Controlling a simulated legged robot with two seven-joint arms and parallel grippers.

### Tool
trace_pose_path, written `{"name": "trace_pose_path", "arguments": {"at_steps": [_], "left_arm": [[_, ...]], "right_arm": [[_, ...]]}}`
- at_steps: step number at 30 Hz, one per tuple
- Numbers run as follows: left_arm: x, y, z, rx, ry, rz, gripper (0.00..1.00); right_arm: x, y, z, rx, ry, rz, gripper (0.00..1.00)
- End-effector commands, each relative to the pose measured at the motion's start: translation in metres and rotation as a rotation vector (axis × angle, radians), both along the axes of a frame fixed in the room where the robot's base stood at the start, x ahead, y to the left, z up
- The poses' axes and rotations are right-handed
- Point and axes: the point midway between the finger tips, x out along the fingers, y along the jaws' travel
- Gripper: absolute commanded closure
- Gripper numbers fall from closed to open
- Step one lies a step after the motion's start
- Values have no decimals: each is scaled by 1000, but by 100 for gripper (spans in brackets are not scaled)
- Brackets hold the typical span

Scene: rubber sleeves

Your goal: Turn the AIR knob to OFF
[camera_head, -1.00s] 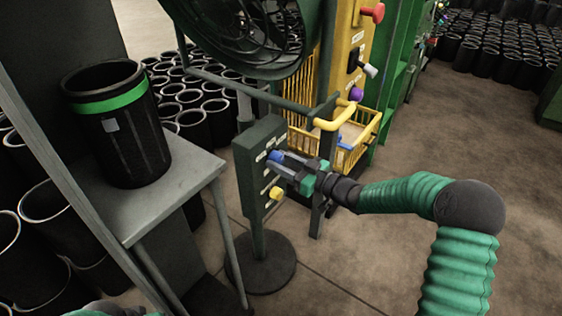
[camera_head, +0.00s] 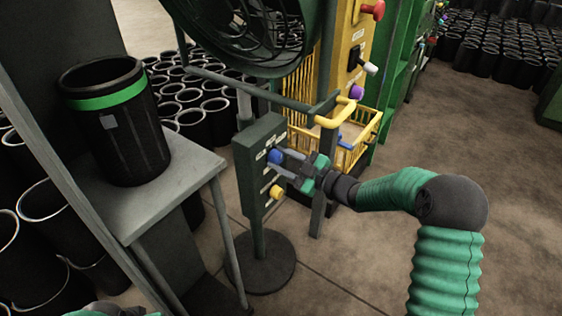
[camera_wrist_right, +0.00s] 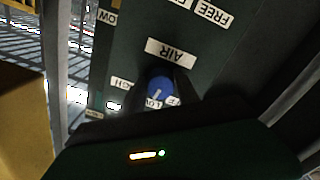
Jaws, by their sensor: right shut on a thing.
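The blue AIR knob (camera_head: 274,156) sits on the front of a dark green control panel (camera_head: 246,178) on a round-footed stand. My right gripper (camera_head: 279,160) is shut on this knob, a finger on either side. In the right wrist view the blue knob (camera_wrist_right: 160,88) shows a white pointer mark between the dark fingers, below the AIR label (camera_wrist_right: 171,54). Labels around the knob are partly covered by the fingers, so I cannot tell which one the pointer meets. Only a bit of my left arm shows at the bottom left; its gripper is not seen.
A yellow knob (camera_head: 276,192) is lower on the same panel. A grey table (camera_head: 185,178) with a black, green-banded sleeve (camera_head: 125,130) stands to the left. A large fan (camera_head: 250,30) and a yellow basket (camera_head: 350,152) are behind. Open floor lies to the right.

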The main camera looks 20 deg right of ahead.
Motion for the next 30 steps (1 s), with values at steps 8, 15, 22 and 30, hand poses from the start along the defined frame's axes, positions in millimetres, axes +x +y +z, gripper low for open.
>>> {"name": "trace_pose_path", "arguments": {"at_steps": [8,15,22,30], "left_arm": [[0,0,-16,0,0,0,64],[0,0,-32,0,0,0,64],[0,0,-49,0,0,0,64],[0,0,-65,0,0,0,64]], "right_arm": [[0,0,-3,-209,-161,0,100],[0,0,-4,-388,-301,2,100],[0,0,-5,-550,-425,2,100],[0,0,-4,-691,-534,5,100]]}}
